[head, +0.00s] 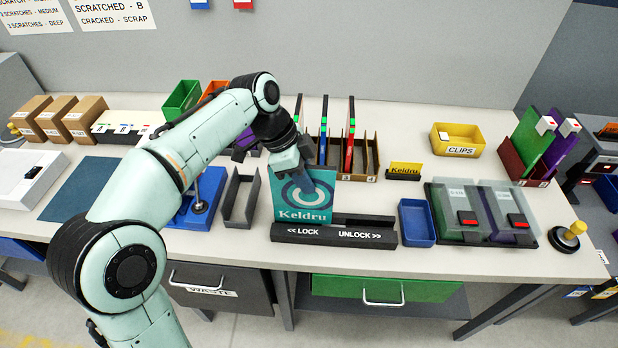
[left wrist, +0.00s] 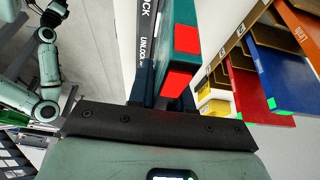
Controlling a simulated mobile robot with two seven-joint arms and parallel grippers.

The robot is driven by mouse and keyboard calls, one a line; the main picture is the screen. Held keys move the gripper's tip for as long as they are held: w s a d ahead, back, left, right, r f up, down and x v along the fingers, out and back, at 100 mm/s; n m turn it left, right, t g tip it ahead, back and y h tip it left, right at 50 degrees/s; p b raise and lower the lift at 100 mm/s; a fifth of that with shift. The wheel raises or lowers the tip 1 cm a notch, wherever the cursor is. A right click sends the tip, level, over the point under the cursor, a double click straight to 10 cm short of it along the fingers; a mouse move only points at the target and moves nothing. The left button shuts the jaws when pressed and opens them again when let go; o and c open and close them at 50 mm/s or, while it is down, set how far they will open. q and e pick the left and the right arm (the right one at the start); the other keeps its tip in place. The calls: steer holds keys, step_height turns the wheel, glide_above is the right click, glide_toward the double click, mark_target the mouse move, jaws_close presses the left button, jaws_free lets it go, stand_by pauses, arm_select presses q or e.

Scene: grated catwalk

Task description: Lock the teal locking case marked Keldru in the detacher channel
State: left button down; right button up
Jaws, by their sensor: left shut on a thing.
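The teal case marked Keldru (head: 302,207) stands upright at the left, LOCK end of the black detacher channel (head: 333,236). I cannot tell how deep its lower edge sits. My left gripper (head: 303,168) is shut on the case's upper part from above and hides some of its top. In the left wrist view the case (left wrist: 180,14) lies between the fingers, with two red patches on its edge. The channel's lettering (left wrist: 146,45) runs beside it. A mint arm, apparently my right, shows small at that view's left; its gripper (left wrist: 54,13) is too small to read.
A rack (head: 357,172) with upright coloured cases stands behind the channel. A grey open bin (head: 240,198) is close left, a blue tray (head: 416,222) close right. A yellow Keldru sign (head: 405,171) and CLIPS bin (head: 458,139) stand behind right. The channel's right part is clear.

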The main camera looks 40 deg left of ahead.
mark_target(311, 167)
arm_select(q)
steer(key=shift+r+p, duration=2.3)
steer(key=shift+r, duration=0.85)
arm_select(e)
steer(key=shift+w+r, duration=0.35)
steer(key=shift+r, duration=0.55)
steer(key=shift+w+r, duration=0.35)
steer(key=shift+r, duration=0.6)
steer(key=shift+w+r, duration=0.35)
steer(key=shift+r, duration=0.55)
steer(key=shift+s, duration=0.15)
